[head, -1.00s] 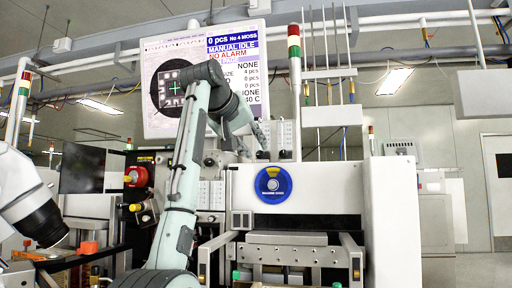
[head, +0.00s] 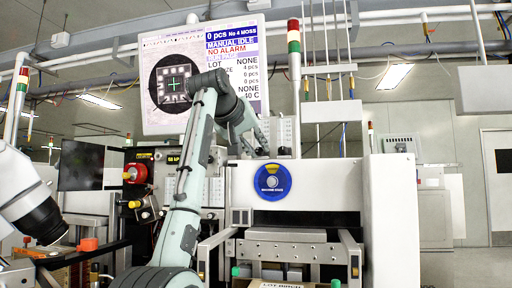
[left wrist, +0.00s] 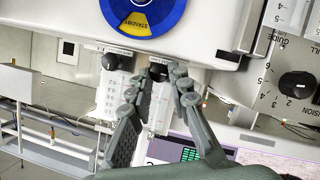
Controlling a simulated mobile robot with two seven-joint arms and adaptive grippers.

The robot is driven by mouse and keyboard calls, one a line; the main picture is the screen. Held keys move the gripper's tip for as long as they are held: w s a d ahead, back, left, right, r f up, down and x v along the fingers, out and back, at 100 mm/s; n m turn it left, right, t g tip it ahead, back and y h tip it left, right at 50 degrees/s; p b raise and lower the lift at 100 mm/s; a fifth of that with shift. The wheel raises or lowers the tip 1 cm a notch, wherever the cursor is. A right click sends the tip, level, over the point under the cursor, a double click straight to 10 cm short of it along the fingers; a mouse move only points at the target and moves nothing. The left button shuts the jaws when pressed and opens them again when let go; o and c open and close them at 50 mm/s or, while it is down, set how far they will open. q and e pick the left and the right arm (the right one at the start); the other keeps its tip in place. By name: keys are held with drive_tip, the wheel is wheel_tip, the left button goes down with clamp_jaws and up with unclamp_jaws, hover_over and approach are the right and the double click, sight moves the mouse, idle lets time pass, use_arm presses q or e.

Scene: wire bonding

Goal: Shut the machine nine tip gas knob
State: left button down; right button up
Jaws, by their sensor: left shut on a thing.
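My left gripper (left wrist: 161,76) is shut on a black knob (left wrist: 158,70) at the edge of the white machine panel, with a fingertip on each side. The fingers hide part of the knob, and its label is not readable. In the head view my left gripper (head: 264,151) reaches the small knob panel (head: 286,134) below the monitor; its fingertips are small and partly hidden there. A second black knob (left wrist: 118,62) sits left of the held one in the left wrist view, apart from the fingers. My right gripper is not in view.
A blue machine-state disc (head: 272,182) with a yellow sector is on the white front. A monitor (head: 160,50) stands above. A red knob (head: 136,173) is at left. A white and black scope-like part (head: 38,215) juts in at left. Another black knob (left wrist: 297,85) shows on a numbered panel.

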use_arm(q)
drive_tip(key=shift+d+m+y, duration=0.1)
drive_tip(key=shift+m+y, duration=0.8)
drive_tip(key=shift+m, duration=0.3)
drive_tip(key=shift+s+d+r+m+y, duration=0.1)
drive_tip(key=shift+d+m+y, duration=0.1)
drive_tip(key=shift+m+y, duration=0.75)
drive_tip(key=shift+m, duration=0.25)
drive_tip(key=c, duration=1.7)
unclamp_jaws()
drive_tip(key=v, duration=1.2)
drive_tip(key=shift+f, duration=0.25)
